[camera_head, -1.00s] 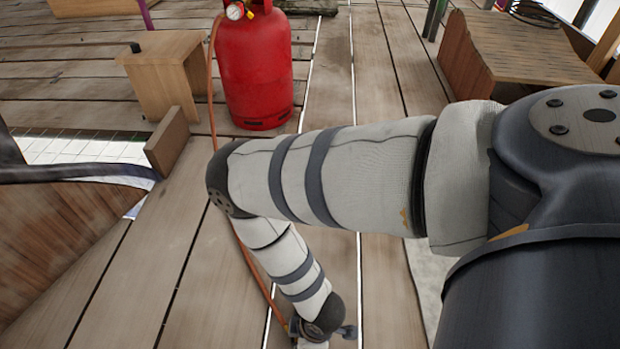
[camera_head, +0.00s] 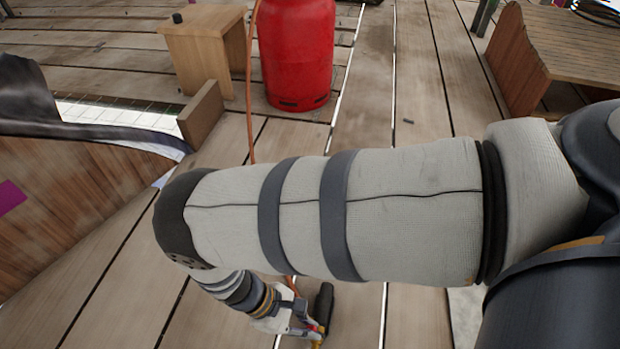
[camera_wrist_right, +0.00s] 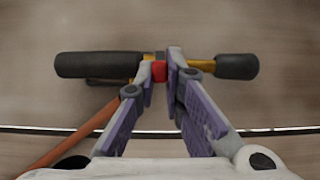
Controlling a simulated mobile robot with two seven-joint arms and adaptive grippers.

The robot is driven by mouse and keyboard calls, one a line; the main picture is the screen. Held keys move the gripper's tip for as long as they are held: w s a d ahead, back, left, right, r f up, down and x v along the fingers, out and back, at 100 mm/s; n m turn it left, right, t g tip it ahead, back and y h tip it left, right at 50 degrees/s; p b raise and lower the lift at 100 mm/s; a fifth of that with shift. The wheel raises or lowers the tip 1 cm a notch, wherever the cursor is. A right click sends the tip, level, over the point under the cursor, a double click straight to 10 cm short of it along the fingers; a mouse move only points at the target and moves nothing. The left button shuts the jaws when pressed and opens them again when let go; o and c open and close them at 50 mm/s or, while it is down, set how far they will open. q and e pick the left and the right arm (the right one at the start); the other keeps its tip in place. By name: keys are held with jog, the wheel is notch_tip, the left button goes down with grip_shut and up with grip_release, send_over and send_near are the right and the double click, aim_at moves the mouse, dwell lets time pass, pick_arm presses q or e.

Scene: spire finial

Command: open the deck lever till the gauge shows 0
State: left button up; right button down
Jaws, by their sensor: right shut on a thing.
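A torch-like tool (camera_wrist_right: 100,65) lies across the right wrist view, with a thick black handle at left, a brass-coloured middle and a dark end at right. A small red part (camera_wrist_right: 159,71) is at its middle. My right gripper (camera_wrist_right: 160,72) is shut there, its fingertips on either side of the red part. I cannot tell whether this part is the deck lever. In the head view the tool's dark handle (camera_head: 325,303) shows beside the right gripper (camera_head: 313,333) at the bottom. No gauge shows now. My left gripper is out of view.
A red gas bottle (camera_head: 297,55) stands on the plank deck (camera_head: 420,95), its top cut off. An orange hose (camera_head: 251,90) runs down beside it. A small wooden stand (camera_head: 200,55), a slatted bench (camera_head: 570,50) and a curved wooden panel (camera_head: 60,215) stand around.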

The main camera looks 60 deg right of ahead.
jog(key=shift+w+f+g, duration=0.15)
jog(key=shift+w+g, duration=0.1)
jog(key=shift+g, duration=0.05)
dwell(0.4)
jog(key=c, duration=1.7)
grip_release()
jog(key=v, duration=1.2)
jog(key=shift+a, duration=0.2)
